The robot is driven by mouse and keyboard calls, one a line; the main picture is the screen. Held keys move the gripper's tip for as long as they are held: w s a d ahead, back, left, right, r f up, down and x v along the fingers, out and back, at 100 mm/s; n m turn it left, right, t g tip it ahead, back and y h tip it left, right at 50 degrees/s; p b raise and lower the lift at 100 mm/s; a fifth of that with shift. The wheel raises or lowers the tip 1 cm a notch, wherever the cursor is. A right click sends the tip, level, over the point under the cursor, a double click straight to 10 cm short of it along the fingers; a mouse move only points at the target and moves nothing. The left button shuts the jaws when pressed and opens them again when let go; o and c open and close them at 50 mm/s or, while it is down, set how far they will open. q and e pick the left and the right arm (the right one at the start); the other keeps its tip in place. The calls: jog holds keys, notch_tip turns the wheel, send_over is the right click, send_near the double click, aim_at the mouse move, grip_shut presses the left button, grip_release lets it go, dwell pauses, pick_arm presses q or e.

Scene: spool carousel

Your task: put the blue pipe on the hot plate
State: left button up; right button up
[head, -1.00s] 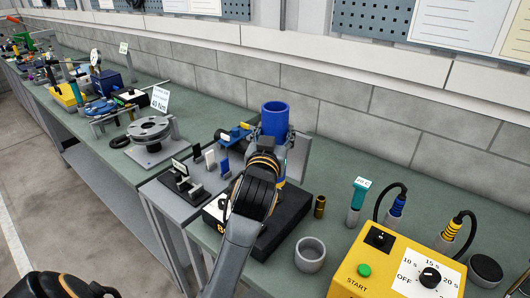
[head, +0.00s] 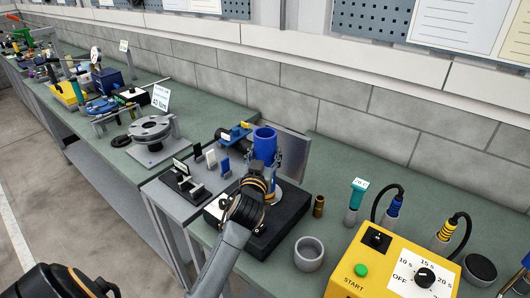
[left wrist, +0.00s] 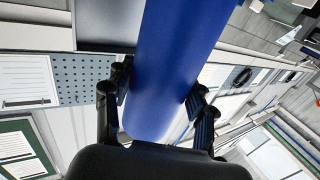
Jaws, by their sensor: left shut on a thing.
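The blue pipe (head: 264,141) stands upright in the head view, its open end up. My left gripper (head: 263,168) is shut around it; the left wrist view shows the pipe (left wrist: 172,65) between the two fingers of the gripper (left wrist: 160,98). Below the pipe is a black slab-like unit (head: 285,225), seemingly the hot plate, with a pale round part (head: 276,195) on top. The pipe is above or at this part; my wrist hides much of its lower end, so I cannot tell if they touch. My right gripper is out of view.
A grey upright panel (head: 292,150) stands close behind the pipe. A brass cylinder (head: 319,206), a grey ring-shaped cup (head: 309,253) and a yellow timer box (head: 395,272) are to the right. Small holders (head: 182,180) and a grey round carousel (head: 150,130) are to the left.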

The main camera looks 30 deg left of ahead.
pick_arm(q)
jog(key=shift+f, duration=0.2)
jog(key=o, duration=1.4)
jog(key=shift+r, duration=0.1)
jog(key=shift+r, duration=0.2)
jog(key=b+v, duration=0.3)
jog(key=v, duration=0.9)
jog(key=shift+f, duration=0.15)
